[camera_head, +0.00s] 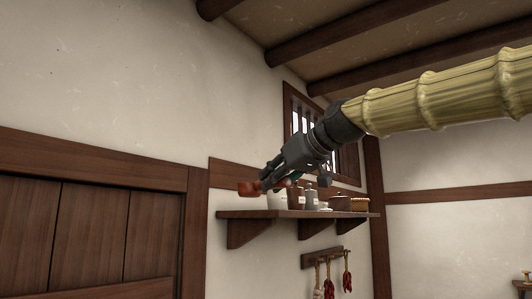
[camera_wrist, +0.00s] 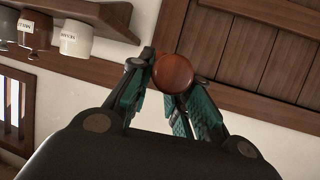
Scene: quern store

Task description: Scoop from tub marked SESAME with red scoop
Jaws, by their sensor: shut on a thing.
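My gripper (camera_head: 264,184) is in the air in front of the left end of the wall shelf. It is shut on a red scoop (camera_head: 248,188). In the wrist view the scoop shows as a round reddish-brown end (camera_wrist: 172,72) between the teal finger pads of my gripper (camera_wrist: 167,92); the rest of it is hidden. A white tub (camera_wrist: 76,40) with a small label stands on the shelf, partly behind my gripper in the head view. A brown labelled jar (camera_wrist: 40,34) stands beside it. I cannot tell which container is marked SESAME.
The wooden shelf (camera_head: 262,214) also bears a grey jar (camera_head: 311,199) and a wicker basket (camera_head: 360,203). Dried red peppers (camera_head: 347,278) hang on a rack below. A barred window is behind my arm. A brown panelled door (camera_head: 90,240) is at left.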

